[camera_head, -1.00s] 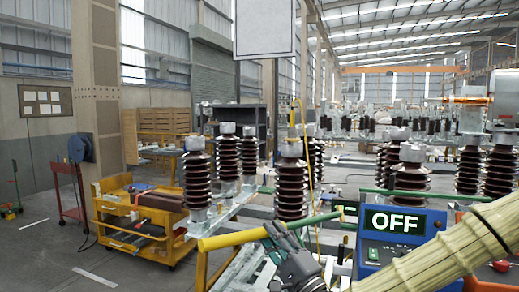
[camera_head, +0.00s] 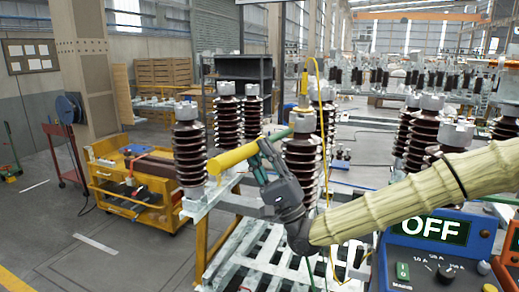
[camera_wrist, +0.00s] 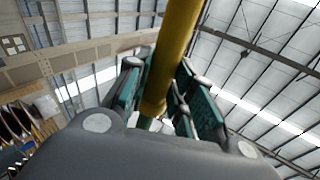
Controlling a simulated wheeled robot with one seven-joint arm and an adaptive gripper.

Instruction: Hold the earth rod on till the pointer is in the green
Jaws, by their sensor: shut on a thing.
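The earth rod has a thick yellow end (camera_head: 232,158) and a thinner green shaft (camera_head: 278,135). My gripper (camera_head: 262,158) is shut around it near where yellow meets green. In the wrist view the yellow part (camera_wrist: 176,45) runs between my gripper's fingers (camera_wrist: 158,98). In the head view the rod slants, its yellow tip lower left, overlapping the edge of the left brown insulator (camera_head: 189,150). I cannot tell whether it touches. A blue box (camera_head: 412,262) at lower right has a display (camera_head: 430,229) reading OFF. I see no pointer or green zone clearly.
More brown ribbed insulators (camera_head: 302,160) stand behind my gripper on pale metal frames (camera_head: 262,255). A yellow cable (camera_head: 322,95) hangs from a post beside them. A yellow tool cart (camera_head: 135,185) stands left. The floor at lower left is mostly clear.

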